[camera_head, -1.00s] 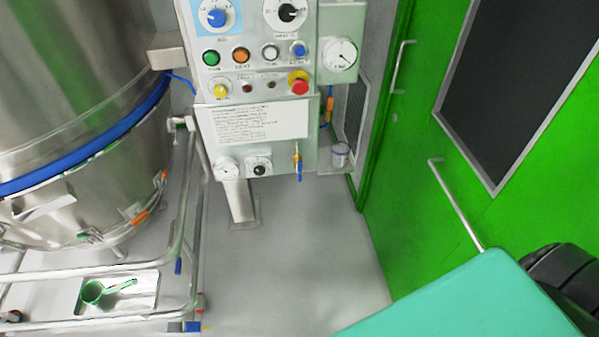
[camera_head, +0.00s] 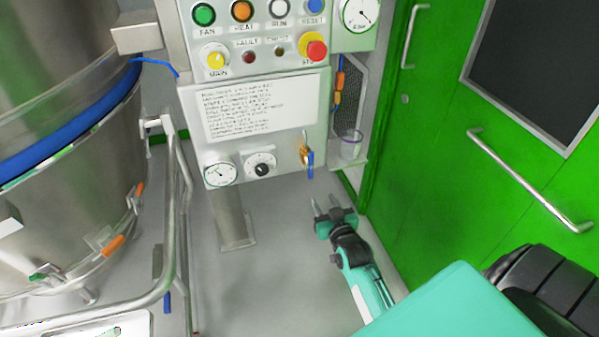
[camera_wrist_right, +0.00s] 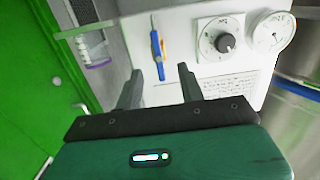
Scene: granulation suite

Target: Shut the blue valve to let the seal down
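The blue valve is a small brass fitting with a blue lever (camera_head: 310,164) at the lower right of the control panel. Its lever hangs down in the head view. It also shows in the right wrist view (camera_wrist_right: 158,56), beyond the fingertips and between their lines. My right gripper (camera_head: 330,203) is below and slightly right of the valve in the head view, apart from it. Its two fingers are spread with nothing between them, as the right wrist view (camera_wrist_right: 159,80) also shows. My left gripper is not in view.
The control panel (camera_head: 316,109) carries buttons, a gauge (camera_head: 221,173) and a dial (camera_head: 261,165). A clear cup (camera_head: 351,145) sits on a shelf right of the valve. A green door (camera_head: 430,140) stands at right. A steel vessel (camera_head: 70,215) and trolley rail (camera_head: 178,170) stand at left.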

